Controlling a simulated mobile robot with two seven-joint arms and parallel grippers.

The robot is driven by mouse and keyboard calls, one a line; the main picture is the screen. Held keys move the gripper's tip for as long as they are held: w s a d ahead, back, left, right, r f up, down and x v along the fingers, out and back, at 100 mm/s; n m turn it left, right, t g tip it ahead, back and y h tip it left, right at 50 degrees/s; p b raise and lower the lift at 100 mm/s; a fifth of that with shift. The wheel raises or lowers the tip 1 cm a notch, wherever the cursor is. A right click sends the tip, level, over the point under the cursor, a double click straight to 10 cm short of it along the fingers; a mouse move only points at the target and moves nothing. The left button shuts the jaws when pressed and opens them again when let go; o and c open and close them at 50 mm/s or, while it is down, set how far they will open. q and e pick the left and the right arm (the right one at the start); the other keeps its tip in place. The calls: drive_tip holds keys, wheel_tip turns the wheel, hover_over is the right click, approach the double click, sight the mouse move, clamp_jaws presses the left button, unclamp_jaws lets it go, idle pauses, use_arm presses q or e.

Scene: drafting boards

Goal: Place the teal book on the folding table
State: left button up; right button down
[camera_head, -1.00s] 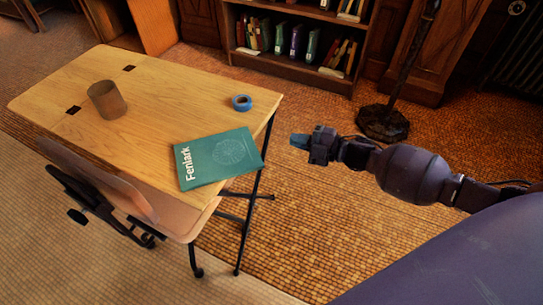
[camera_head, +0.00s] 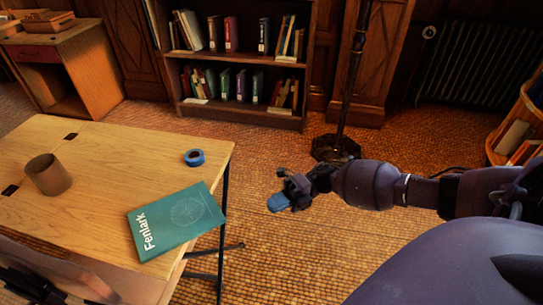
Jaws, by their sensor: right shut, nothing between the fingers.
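The teal book (camera_head: 175,220), with "Fenlark" in white on its cover, lies flat on the near right corner of the light wooden folding table (camera_head: 95,180). My right gripper (camera_head: 277,203) is shut and empty. It is in the air to the right of the table and the book, apart from both. My left gripper is not in the view.
A brown cup (camera_head: 48,175) and a blue tape roll (camera_head: 194,158) stand on the table. A chair (camera_head: 60,270) is at its front. Behind are a bookcase (camera_head: 245,60) and a dark stand (camera_head: 336,147).

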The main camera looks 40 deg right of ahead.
drive_tip(key=w+a, duration=0.4)
drive_tip(key=a, duration=0.5)
drive_tip(key=shift+a, duration=0.35)
drive_tip(key=w+a+b, duration=0.1)
drive_tip(key=w+a, duration=0.1)
drive_tip(key=shift+w, duration=0.4)
drive_tip(key=shift+s, duration=0.1)
